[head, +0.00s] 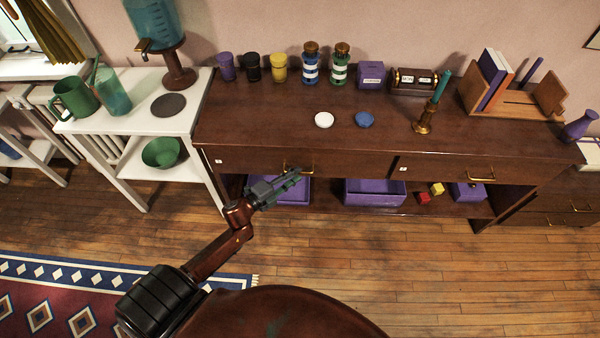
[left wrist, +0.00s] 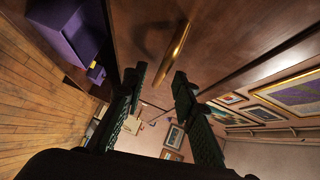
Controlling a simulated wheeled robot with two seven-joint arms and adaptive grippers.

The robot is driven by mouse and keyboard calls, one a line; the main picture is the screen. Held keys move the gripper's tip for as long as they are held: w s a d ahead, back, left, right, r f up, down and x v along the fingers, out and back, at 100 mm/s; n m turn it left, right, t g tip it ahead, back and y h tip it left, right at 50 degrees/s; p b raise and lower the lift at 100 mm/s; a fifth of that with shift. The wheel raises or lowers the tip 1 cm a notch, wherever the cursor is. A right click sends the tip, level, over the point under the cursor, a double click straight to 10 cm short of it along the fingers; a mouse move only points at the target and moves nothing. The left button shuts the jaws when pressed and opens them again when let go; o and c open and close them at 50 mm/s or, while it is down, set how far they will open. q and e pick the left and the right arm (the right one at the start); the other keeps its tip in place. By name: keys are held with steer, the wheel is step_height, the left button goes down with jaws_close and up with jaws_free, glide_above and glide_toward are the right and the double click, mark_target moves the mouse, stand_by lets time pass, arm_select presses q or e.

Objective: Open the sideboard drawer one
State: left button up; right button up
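The dark brown sideboard (head: 260,118) has two front drawers side by side, both shut. The left drawer (head: 252,163) has a small white label, too small to read, and a brass handle (head: 299,168). The right drawer (head: 445,172) has a similar label and handle. My left gripper (head: 296,178) is in front of the left drawer, close to its handle. In the left wrist view, the open fingers (left wrist: 160,78) point at the brass handle (left wrist: 174,50), whose lower end appears between the fingertips. I cannot tell whether they touch it. My right gripper is not in view.
Purple trays (head: 375,193) sit on the shelf below the drawers, with small red and yellow cubes beside them. Jars, cups, a brass candlestick (head: 428,112) and a book rack (head: 515,95) stand on top. A white side table (head: 140,118) adjoins the left end.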

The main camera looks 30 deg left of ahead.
arm_select(q)
steer(key=shift+x, duration=1.45)
steer(key=shift+c, duration=0.4)
jaws_close()
